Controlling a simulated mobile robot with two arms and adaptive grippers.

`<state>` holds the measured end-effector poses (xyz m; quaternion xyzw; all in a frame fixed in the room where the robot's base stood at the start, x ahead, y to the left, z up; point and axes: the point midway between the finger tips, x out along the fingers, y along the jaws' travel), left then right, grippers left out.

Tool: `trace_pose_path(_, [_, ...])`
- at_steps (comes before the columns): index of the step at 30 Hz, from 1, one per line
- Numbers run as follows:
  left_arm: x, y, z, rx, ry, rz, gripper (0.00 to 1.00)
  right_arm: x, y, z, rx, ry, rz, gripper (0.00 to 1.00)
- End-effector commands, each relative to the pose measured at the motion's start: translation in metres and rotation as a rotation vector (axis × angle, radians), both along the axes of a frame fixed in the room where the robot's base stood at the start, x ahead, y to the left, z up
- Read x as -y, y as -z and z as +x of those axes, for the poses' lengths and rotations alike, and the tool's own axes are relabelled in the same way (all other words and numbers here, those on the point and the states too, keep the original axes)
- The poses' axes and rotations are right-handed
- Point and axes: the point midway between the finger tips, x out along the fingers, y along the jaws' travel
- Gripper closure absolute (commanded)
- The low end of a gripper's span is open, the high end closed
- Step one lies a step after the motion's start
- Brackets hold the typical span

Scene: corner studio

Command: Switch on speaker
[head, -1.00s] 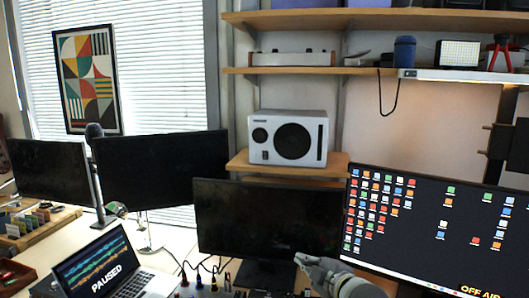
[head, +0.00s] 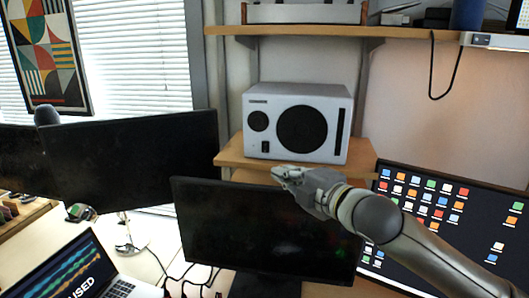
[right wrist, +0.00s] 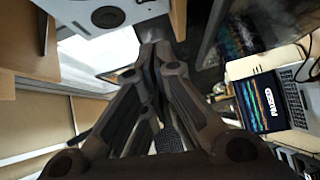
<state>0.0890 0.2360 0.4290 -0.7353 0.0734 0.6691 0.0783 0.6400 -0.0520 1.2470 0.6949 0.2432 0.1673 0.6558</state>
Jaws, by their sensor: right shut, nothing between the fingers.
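The white speaker (head: 340,112) stands on a small wooden shelf (head: 228,153) in the middle of the head view. Its front has a small dark round cone, a large dark cone and a dark slot at the right. A small dark switch (head: 265,147) sits low on the front, below the small cone. My right gripper (head: 280,172) is shut and empty, in front of and a little below the speaker, apart from the switch in the picture. In the right wrist view the closed fingers (right wrist: 155,52) point up, and the speaker (right wrist: 72,14) shows at the top left. My left gripper is out of view.
A dark monitor (head: 240,225) stands below the shelf, behind my right arm. A monitor with desktop icons (head: 440,210) is at the right. A laptop (head: 70,275) is at the lower left. A long shelf (head: 330,31) runs above, with a black cable (head: 432,65) hanging from it.

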Motion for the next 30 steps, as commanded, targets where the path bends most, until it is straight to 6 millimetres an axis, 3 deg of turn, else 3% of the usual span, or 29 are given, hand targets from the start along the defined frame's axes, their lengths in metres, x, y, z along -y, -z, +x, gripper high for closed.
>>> trace_pose_path(5, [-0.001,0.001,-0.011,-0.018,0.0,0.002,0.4,0.0,0.0,0.0,-0.001,0.001,0.001,1.0])
trace_pose_path(11, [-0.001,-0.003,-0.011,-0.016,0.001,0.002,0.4,-0.005,0.0,0.008,-0.003,0.0,0.003,1.0])
trace_pose_path(20, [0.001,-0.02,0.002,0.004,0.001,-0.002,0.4,-0.032,0.003,0.047,-0.005,0.001,0.004,1.0])
trace_pose_path(28, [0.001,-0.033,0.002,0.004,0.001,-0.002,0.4,-0.056,0.006,0.083,-0.003,0.001,0.003,1.0])
trace_pose_path(30, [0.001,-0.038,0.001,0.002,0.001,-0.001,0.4,-0.054,0.007,0.093,-0.003,0.003,0.001,1.0])
